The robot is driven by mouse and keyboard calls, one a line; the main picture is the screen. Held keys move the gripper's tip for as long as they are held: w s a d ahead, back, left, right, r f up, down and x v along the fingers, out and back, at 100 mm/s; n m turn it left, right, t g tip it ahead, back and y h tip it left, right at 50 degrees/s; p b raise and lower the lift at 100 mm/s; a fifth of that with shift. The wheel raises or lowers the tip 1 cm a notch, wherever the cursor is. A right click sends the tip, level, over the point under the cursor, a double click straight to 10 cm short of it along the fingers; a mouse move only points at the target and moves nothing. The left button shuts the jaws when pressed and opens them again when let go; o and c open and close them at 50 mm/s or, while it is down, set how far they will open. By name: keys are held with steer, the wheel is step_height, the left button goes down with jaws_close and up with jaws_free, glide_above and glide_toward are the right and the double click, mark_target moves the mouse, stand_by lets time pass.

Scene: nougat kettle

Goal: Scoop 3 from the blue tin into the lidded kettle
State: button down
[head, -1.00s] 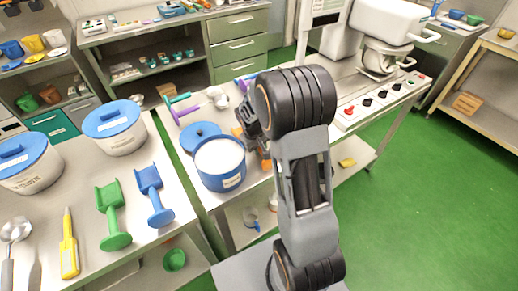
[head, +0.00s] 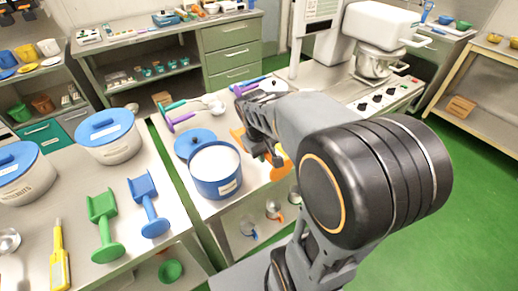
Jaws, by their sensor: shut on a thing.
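The blue tin (head: 217,187) stands open on the middle bench, filled with white material. Its blue lid (head: 190,140) lies just behind it. My gripper (head: 262,150) is right of the tin, shut on an orange tool (head: 281,163), which looks like a scoop. The arm hides much of it, and I cannot tell if it carries anything. A round, pale lidded vessel with a dark knob (head: 272,86), perhaps the kettle, shows behind my gripper, partly hidden.
Green (head: 104,225) and blue (head: 149,205) scoops lie on the left bench near two blue-lidded tubs (head: 108,140). Green and purple tools (head: 178,117) and a ladle (head: 213,104) lie behind the tin. A mixer (head: 380,50) and a knob panel (head: 390,98) are at the back right.

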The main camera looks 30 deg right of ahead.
mark_target(268, 157)
steer(key=s, duration=0.1)
steer(key=s+r, duration=0.1)
steer(key=s, duration=0.1)
steer(key=shift+a+r, duration=0.2)
steer(key=shift+s+a+r, duration=0.1)
steer(key=shift+s+r, duration=0.25)
steer(key=shift+r, duration=0.05)
steer(key=shift+s+r+p, duration=0.15)
steer(key=shift+r+p, duration=0.55)
steer(key=shift+r, duration=0.05)
step_height(268, 157, up, 3)
steer(key=p, duration=0.2)
steer(key=shift+r+p, duration=0.1)
steer(key=shift+p, duration=0.25)
